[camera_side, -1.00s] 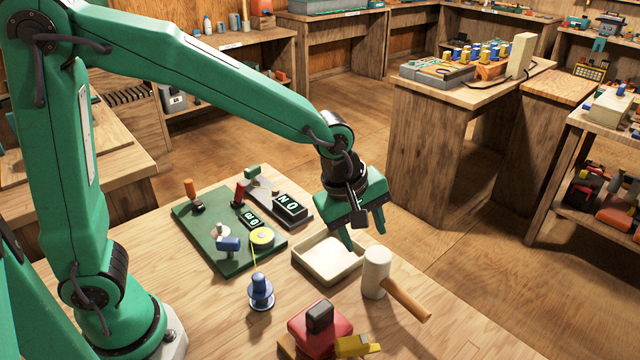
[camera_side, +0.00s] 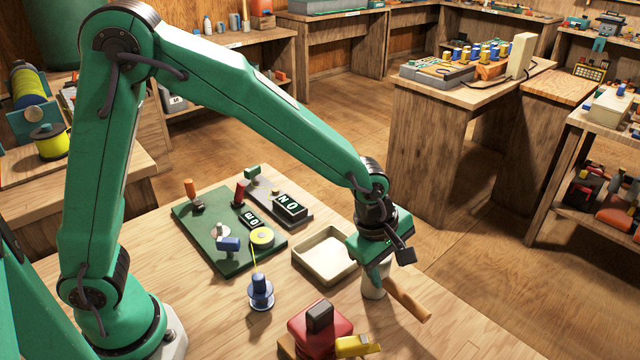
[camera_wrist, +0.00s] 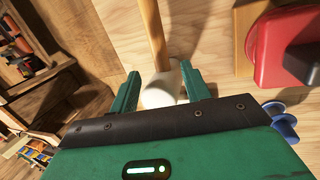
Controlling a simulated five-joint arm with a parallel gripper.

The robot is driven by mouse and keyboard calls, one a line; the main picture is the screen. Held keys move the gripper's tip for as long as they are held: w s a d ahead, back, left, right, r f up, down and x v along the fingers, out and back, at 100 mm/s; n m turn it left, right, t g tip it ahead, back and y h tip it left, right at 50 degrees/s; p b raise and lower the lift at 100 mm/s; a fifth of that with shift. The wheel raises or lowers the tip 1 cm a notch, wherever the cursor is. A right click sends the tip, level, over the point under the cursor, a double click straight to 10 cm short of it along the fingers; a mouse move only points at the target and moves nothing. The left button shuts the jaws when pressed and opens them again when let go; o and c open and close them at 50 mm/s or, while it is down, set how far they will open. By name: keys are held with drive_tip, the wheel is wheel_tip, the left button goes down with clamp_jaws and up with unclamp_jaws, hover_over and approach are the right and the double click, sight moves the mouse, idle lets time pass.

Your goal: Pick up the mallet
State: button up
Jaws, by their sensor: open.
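The mallet has a pale cylindrical head (camera_side: 374,287) standing on the table and a brown wooden handle (camera_side: 408,299) that runs out toward the lower right. My gripper (camera_side: 376,277) is low over the head and hides its upper part in the side view. In the wrist view the pale head (camera_wrist: 162,92) shows between the two green fingers of my gripper (camera_wrist: 163,90), which are apart. The handle (camera_wrist: 152,30) extends away toward the top of that view. I cannot tell whether a finger touches the head.
An empty cream tray (camera_side: 326,262) sits just left of the mallet. A red block-like object (camera_side: 320,330) with a yellow part is in front, and a blue spool-like piece (camera_side: 261,293) stands left of it. A green board (camera_side: 215,250) with fittings lies farther left. The table edge is close on the right.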

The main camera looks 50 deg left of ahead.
sight(393, 285)
drive_tip(key=shift+x, duration=2.65)
clamp_jaws()
drive_tip(key=shift+r, duration=0.1)
wheel_tip(393, 285, up, 10)
